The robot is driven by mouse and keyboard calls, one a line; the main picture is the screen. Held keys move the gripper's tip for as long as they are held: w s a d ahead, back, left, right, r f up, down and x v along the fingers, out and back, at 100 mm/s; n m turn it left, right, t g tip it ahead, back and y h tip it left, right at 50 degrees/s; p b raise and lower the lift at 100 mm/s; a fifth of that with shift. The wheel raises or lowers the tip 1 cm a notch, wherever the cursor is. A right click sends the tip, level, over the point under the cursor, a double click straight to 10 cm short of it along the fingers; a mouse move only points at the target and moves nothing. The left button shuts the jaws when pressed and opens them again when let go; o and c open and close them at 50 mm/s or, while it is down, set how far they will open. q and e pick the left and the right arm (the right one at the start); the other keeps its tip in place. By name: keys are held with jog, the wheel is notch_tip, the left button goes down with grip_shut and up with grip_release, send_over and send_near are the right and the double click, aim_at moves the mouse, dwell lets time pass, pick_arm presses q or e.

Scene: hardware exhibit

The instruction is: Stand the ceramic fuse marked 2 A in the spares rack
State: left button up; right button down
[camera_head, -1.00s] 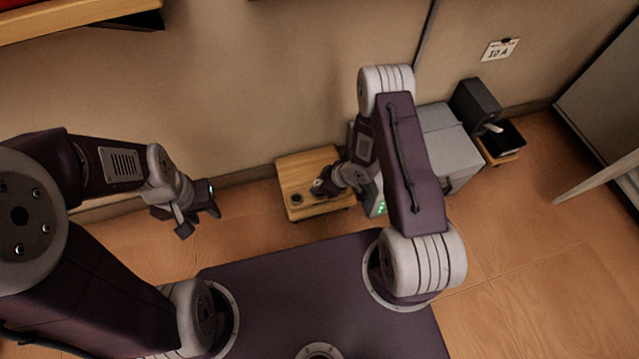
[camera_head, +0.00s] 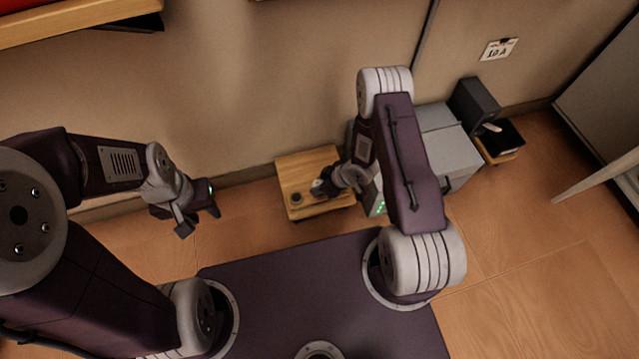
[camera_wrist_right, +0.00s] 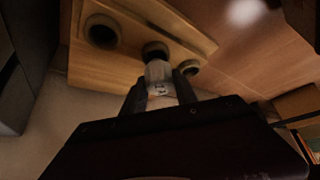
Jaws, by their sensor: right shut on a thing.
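The spares rack (camera_head: 318,165) is a low wooden block by the wall, with round dark-rimmed holes; one hole (camera_head: 296,198) shows in the head view. In the right wrist view the rack (camera_wrist_right: 110,65) shows several holes in a row. My right gripper (camera_wrist_right: 160,98) is shut on a pale fuse (camera_wrist_right: 159,88) with a small dark marking, too blurred to read surely. The fuse's far end overlaps the middle hole (camera_wrist_right: 155,49); I cannot tell whether it is inside or above it. My left gripper (camera_head: 198,222) is open and empty, left of the rack.
A grey box (camera_head: 446,150) stands right of the rack, behind my right arm. Beyond it are a dark block (camera_head: 474,101) and a black tray (camera_head: 505,138). A wooden shelf (camera_head: 70,17) is upper left.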

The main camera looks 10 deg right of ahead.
jog(key=shift+f+b, duration=0.35)
jog(key=shift+f, duration=0.6)
dwell(1.3)
jog(key=shift+c, duration=2)
grip_release()
notch_tip(320, 180, up, 7)
jog(key=p, duration=0.7)
jog(key=shift+r, duration=0.1)
